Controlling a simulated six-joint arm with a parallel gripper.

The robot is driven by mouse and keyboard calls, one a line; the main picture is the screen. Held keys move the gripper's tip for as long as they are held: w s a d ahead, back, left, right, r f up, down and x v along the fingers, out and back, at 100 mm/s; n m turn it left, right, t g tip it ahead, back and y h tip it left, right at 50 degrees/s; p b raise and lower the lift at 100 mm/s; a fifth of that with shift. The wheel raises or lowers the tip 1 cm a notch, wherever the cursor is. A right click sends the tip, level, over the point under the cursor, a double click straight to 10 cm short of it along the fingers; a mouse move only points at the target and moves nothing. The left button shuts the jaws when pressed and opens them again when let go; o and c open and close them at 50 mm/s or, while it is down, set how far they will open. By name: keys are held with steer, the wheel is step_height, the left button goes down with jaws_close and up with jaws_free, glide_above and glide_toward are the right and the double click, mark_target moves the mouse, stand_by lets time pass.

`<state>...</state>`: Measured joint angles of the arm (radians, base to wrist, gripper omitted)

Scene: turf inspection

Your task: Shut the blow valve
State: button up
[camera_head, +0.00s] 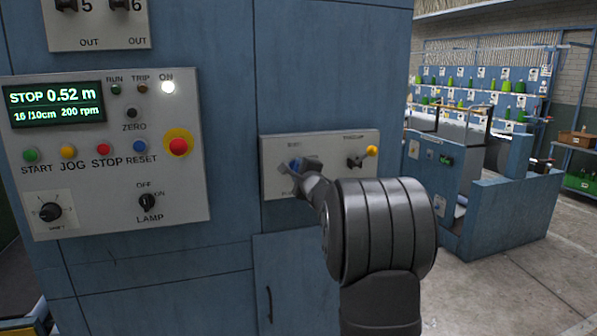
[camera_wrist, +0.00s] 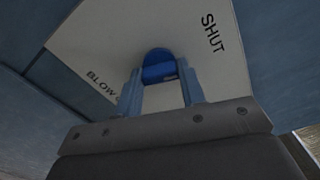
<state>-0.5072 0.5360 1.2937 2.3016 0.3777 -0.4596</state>
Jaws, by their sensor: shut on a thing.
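The blow valve is a blue handle (camera_head: 293,163) on the left of a small light-grey panel (camera_head: 330,142) on the blue cabinet. In the wrist view the blue valve handle (camera_wrist: 158,62) sits between my two fingers. My gripper (camera_head: 303,171) reaches the panel from the lower right, and its fingers (camera_wrist: 163,88) are shut on the handle. The words BLOW and SHUT are printed on the plate in the wrist view. My fingers and wrist hide much of the handle, so I cannot tell which mark it points to.
A control panel (camera_head: 105,185) with buttons and a display reading STOP 0.52 m is at the left. Open floor (camera_head: 510,285) and blue machines lie at the right.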

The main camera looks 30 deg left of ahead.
steer(key=shift+n, duration=1.7)
steer(key=o, duration=1)
steer(key=v, duration=1.7)
steer(key=shift+s+d+r, duration=0.1)
steer(key=shift+s+d, duration=0.05)
steer(key=shift+d, duration=0.05)
steer(key=x, duration=1.7)
steer(key=shift+a, duration=0.2)
